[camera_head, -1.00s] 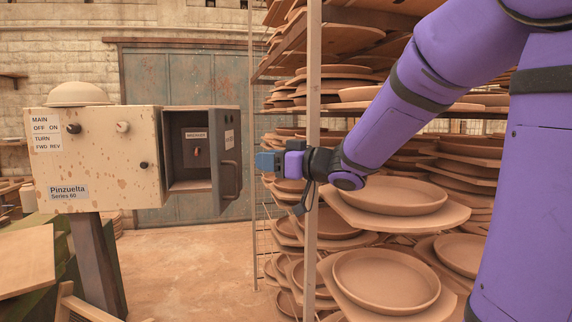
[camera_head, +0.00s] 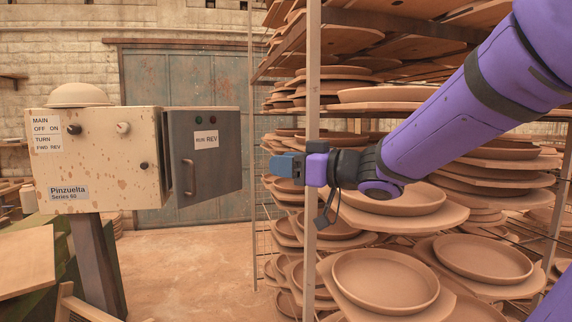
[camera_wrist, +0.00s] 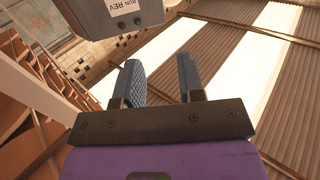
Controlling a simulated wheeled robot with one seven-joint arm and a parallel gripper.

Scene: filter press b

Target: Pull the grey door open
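The grey door (camera_head: 215,170) is on the right side of a cream control box (camera_head: 100,160). It now covers the box's opening and looks shut or nearly so; I cannot tell if it is fully closed. It has a bar handle (camera_head: 189,177) near its left edge and a RUN REV label. My gripper (camera_head: 280,166) is to the right of the door, apart from it. In the wrist view my gripper (camera_wrist: 160,75) has its two blue fingers apart with nothing between them. The grey door (camera_wrist: 95,35) shows at the top there; its handle is not visible.
A rack post (camera_head: 312,120) stands right by my gripper, with shelves of clay plates (camera_head: 385,280) behind and below my arm. A clay bowl (camera_head: 78,95) sits on the control box. A wooden board (camera_head: 25,260) is at the lower left. Clear floor (camera_head: 190,270) lies below the door.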

